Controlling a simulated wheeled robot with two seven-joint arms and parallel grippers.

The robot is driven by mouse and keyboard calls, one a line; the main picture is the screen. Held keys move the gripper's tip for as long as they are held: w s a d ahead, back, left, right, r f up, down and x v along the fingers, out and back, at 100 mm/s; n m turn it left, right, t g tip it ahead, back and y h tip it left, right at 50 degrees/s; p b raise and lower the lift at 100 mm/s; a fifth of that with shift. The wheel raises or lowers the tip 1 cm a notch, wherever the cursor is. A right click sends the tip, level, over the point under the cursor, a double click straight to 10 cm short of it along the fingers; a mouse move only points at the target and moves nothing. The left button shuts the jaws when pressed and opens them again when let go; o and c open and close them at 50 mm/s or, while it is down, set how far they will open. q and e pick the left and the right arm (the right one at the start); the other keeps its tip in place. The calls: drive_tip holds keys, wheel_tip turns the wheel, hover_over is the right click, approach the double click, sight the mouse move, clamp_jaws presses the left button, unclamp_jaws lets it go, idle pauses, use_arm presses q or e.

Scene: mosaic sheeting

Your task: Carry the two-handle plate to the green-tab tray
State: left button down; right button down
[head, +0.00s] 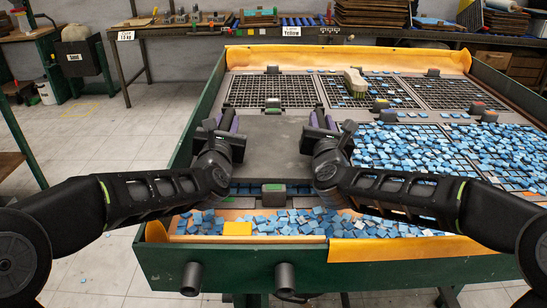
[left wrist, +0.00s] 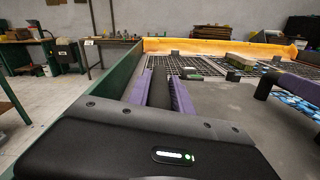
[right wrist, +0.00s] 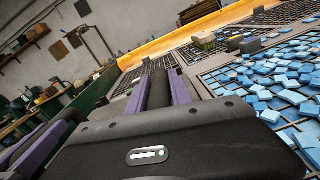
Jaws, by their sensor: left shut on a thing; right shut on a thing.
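The two-handle plate (head: 272,150) is a flat grey sheet at the near left of the green-walled table. My left gripper (head: 228,122) is shut on its left handle; the dark bar (left wrist: 160,92) shows between the purple fingers in the left wrist view. My right gripper (head: 321,119) is shut on its right handle, a dark bar (right wrist: 160,92) in the right wrist view. The green-tab tray's far tab (head: 273,103) and near tab (head: 273,188) show beyond and before the plate. The plate hides most of that tray. I cannot tell whether the plate rests or hovers.
Blue tiles (head: 430,148) heap over the trays to the right. A brush (head: 356,82) lies on the grids behind. More blue tiles and a yellow block (head: 237,229) lie in the front trough (head: 390,248). The green side wall (head: 202,112) stands close to my left gripper.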

use_arm(q)
drive_tip(key=shift+f+b, duration=0.45)
use_arm(e)
drive_tip(key=shift+f, duration=0.25)
use_arm(q)
drive_tip(key=c, duration=1.6)
unclamp_jaws()
drive_tip(key=shift+f, duration=0.25)
use_arm(e)
drive_tip(key=c, duration=1.6)
unclamp_jaws()
drive_tip(key=shift+f, duration=0.25)
use_arm(q)
drive_tip(key=shift+o, duration=0.8)
drive_tip(key=shift+s+r, duration=0.1)
use_arm(e)
drive_tip(key=shift+o, duration=0.8)
drive_tip(key=shift+s, duration=0.1)
use_arm(q)
drive_tip(key=shift+o, duration=1.4)
use_arm(e)
drive_tip(key=shift+o, duration=1.4)
use_arm(q)
drive_tip(key=shift+r, duration=0.1)
wheel_tip(320, 180, up, 10)
